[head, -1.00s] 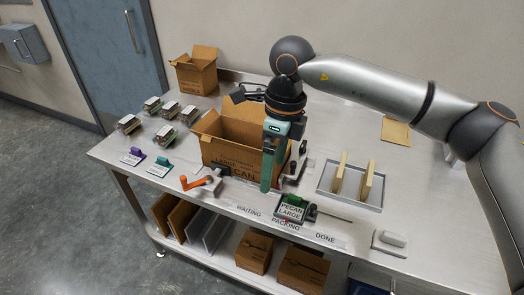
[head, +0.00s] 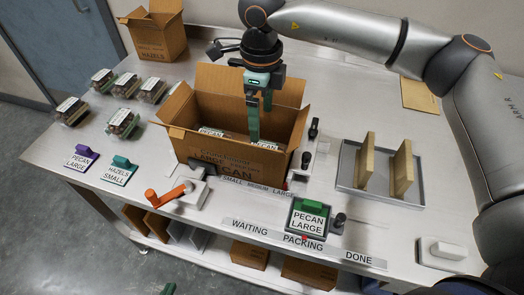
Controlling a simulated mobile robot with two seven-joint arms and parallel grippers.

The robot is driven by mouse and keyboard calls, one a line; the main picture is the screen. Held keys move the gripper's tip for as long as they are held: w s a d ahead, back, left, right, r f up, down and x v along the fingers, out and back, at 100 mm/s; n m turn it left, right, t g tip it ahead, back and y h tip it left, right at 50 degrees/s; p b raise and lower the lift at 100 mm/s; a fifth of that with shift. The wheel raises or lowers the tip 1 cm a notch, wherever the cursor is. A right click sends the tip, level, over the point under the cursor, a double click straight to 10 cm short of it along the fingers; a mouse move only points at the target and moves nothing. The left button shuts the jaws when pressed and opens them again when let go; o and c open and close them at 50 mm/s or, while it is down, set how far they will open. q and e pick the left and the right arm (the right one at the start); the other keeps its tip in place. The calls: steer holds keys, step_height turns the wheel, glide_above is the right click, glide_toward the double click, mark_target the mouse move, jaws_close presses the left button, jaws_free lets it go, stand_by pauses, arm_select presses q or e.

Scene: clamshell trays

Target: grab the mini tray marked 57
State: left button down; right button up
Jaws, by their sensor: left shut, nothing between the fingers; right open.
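Several small clear clamshell trays with white labels and dark contents stand at the left of the table, among them a front-left tray (head: 72,110), a front-right tray (head: 122,123) and a back tray (head: 102,78). Their label numbers are too small to read, so I cannot tell which is marked 57. My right gripper (head: 260,118) points down into the open cardboard box (head: 225,158), open, its green fingers above labelled packs (head: 264,146) inside. Only a green tip of my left gripper (head: 167,289) shows at the bottom edge, shut and empty, far from the trays.
An orange-handled device (head: 170,196), a green "PECAN LARGE" holder (head: 309,222) and a grey tray with upright boards (head: 345,176) occupy the front and right. Another box (head: 157,35) stands behind.

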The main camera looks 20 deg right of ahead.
mark_target(260, 144)
step_height(260, 144, down, 5)
steer(key=shift+r, duration=0.15)
steer(key=f, duration=0.2)
steer(key=f+p, duration=0.1)
steer(key=f, duration=0.1)
steer(key=shift+a+f, duration=0.1)
steer(key=shift+a, duration=0.15)
steer(key=shift+f, duration=0.5)
steer(key=shift+f+b, duration=0.25)
steer(key=shift+b, duration=0.1)
steer(key=c, duration=1.3)
steer(key=shift+c, duration=0.4)
steer(key=shift+r, duration=0.1)
